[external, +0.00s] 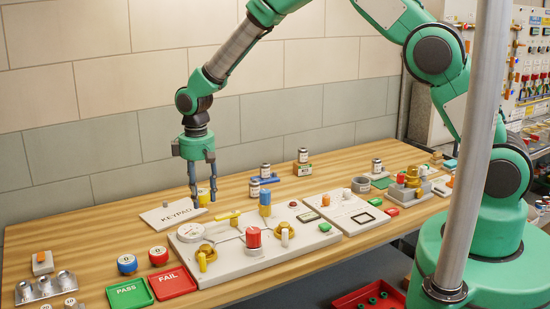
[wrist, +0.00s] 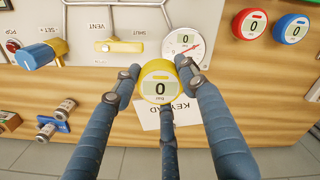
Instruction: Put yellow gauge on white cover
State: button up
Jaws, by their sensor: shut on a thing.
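The yellow gauge (external: 203,197) is a small round dial with a display reading 0. My gripper (external: 201,190) points down with its fingers closed around it. In the wrist view the yellow gauge (wrist: 159,82) sits between the dark fingers of my gripper (wrist: 158,78), its face towards the camera. The white cover (external: 168,217) is a flat plate marked KEYPAD, lying on the wooden table. In the wrist view the white cover (wrist: 180,117) is partly hidden behind the gauge and fingers. The gauge is at the cover's right end in the external view; I cannot tell whether they touch.
A grey valve panel (external: 268,262) with a white dial, yellow valves and red and blue knobs stands close to the cover. Blue (external: 127,263) and red (external: 158,255) gauges stand behind the green PASS (external: 128,295) and red FAIL (external: 172,284) trays. The table left of the cover is clear.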

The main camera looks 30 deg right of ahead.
jog(key=w+d, duration=0.4)
jog(key=d, duration=0.5)
jog(key=shift+s+f, duration=0.1)
jog(key=shift+f, duration=2.35)
jog(key=shift+a, duration=0.1)
jog(key=p, duration=0.1)
send_over(190, 208)
jog(key=shift+s+a+f, duration=0.1)
jog(key=shift+f, duration=0.65)
jog(key=shift+f, duration=0.1)
jog(key=shift+f+p, duration=0.3)
jog(key=shift+f, duration=1.35)
jog(key=shift+f, duration=0.15)
